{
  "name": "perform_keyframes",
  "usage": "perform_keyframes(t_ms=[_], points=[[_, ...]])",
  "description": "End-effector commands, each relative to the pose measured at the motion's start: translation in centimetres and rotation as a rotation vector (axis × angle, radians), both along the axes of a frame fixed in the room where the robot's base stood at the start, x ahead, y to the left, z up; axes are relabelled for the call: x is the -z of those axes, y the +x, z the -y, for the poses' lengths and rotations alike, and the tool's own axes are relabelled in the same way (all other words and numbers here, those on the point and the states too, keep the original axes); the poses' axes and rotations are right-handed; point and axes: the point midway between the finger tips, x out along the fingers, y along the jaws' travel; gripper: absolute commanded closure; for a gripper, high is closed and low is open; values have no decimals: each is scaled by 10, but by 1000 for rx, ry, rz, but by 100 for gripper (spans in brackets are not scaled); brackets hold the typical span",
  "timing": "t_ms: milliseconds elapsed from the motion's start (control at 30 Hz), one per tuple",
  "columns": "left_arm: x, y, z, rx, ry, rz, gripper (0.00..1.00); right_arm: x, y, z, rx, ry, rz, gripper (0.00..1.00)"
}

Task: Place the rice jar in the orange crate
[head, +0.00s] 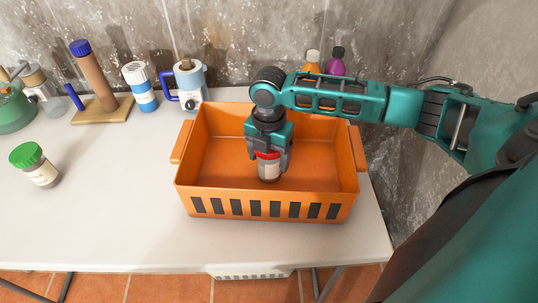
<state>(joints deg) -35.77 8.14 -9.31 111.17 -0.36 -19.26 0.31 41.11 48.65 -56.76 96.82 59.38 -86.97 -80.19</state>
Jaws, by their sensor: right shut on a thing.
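The orange crate (268,207) stands on the white table, with slots along its front wall and a handle at each side. My right gripper (268,153) reaches down into the crate from above. It is shut on the rice jar (269,171), a small clear jar with a red lid and a pale label. The jar is upright, inside the crate walls near the middle. I cannot tell whether its base touches the crate floor. The fingers hide part of the lid and sides. My left gripper is out of view.
Orange (312,60) and purple (335,62) bottles stand behind the crate. The front left table is clear.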

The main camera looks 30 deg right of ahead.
Motion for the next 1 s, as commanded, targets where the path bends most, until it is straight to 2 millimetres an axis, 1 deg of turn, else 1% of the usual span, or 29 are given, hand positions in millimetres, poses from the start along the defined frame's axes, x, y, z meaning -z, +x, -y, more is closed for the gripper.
perform_keyframes(t_ms=[167,267,300,533,800,867,967,1000], points=[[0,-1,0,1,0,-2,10,-1,1,0,0,1,2,69],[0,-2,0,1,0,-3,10,1,1,0,0,1,2,69],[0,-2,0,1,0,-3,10,2,0,0,0,1,0,22],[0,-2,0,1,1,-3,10,2,0,0,0,1,0,0],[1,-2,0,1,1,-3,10,-1,1,0,0,1,2,0],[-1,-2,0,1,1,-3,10,-7,1,0,0,1,3,0],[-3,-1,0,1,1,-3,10,-22,1,0,0,2,3,0],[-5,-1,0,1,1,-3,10,-30,1,0,-1,2,5,0]])
